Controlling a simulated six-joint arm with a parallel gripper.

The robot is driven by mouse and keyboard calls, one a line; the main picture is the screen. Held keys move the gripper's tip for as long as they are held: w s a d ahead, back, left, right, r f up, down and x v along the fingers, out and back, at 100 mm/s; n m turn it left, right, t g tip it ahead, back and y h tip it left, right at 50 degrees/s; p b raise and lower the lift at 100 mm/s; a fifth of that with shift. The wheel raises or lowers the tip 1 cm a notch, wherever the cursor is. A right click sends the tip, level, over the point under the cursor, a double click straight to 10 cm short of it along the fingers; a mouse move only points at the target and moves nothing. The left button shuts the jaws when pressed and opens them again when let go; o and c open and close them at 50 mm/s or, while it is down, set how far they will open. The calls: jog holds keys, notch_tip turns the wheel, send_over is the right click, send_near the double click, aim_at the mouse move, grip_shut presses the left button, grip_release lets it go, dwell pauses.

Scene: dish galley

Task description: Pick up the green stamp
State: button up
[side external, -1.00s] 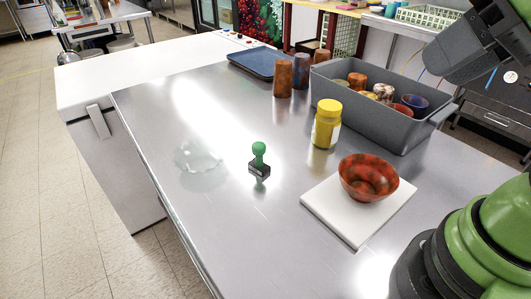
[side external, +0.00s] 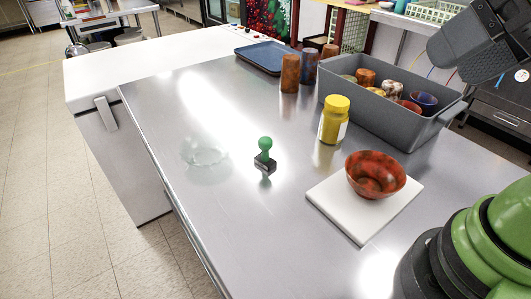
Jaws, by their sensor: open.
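The green stamp (side external: 265,156) stands upright on the shiny metal table. It has a round green knob, a green stem and a dark block base. My gripper (side external: 452,66), dark grey, shows partly at the top right, cut by the frame edge. It is open, high above the table and well apart from the stamp. Its jaw tips are hard to make out. Nothing touches or hides the stamp.
A yellow-lidded jar (side external: 334,120) and a red bowl (side external: 374,174) on a white board (side external: 340,219) stand to the stamp's right. A clear glass dish (side external: 204,153) lies left. Behind are a grey bin (side external: 390,121) of cups, brown tumblers (side external: 290,74) and a blue tray (side external: 264,58).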

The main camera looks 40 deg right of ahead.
jog(key=m+g+h, duration=0.3)
jog(key=m, duration=3.2)
send_over(266, 150)
jog(key=s, duration=0.2)
notch_tip(266, 150, down, 20)
jog(key=f, duration=0.2)
jog(key=w+f, duration=0.1)
jog(key=shift+f+h, duration=0.3)
jog(key=shift+f, duration=0.05)
jog(key=shift+x, duration=3.1)
jog(key=shift+c, duration=0.2)
